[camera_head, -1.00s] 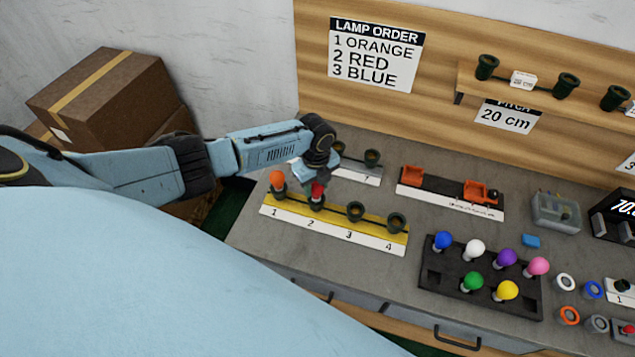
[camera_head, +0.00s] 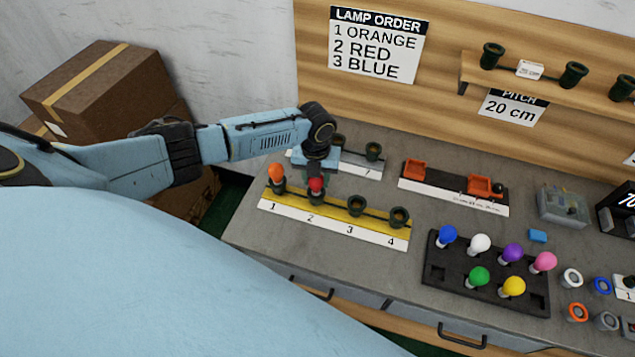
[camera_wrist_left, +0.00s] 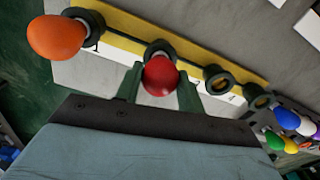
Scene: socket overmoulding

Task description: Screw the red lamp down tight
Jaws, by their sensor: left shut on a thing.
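The red lamp (camera_head: 316,184) stands upright in the socket at position 2 of the yellow strip (camera_head: 333,212). My left gripper (camera_head: 315,176) is above it and shut on its bulb. In the left wrist view the red lamp (camera_wrist_left: 160,76) sits between the two dark green fingers (camera_wrist_left: 159,88), with the socket ring (camera_wrist_left: 160,49) just beyond it. How far the lamp's base is down in the socket is hidden by the bulb. The orange lamp (camera_head: 276,174) stands in the socket at position 1. My right gripper is not in view.
Sockets 3 (camera_head: 356,205) and 4 (camera_head: 398,217) are empty. A black tray (camera_head: 437,272) holds several coloured lamps at the right. A lamp order sign (camera_head: 377,45) lists orange, red, blue. Coloured rings (camera_head: 577,312) lie at the far right. Grey table is clear in front of the strip.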

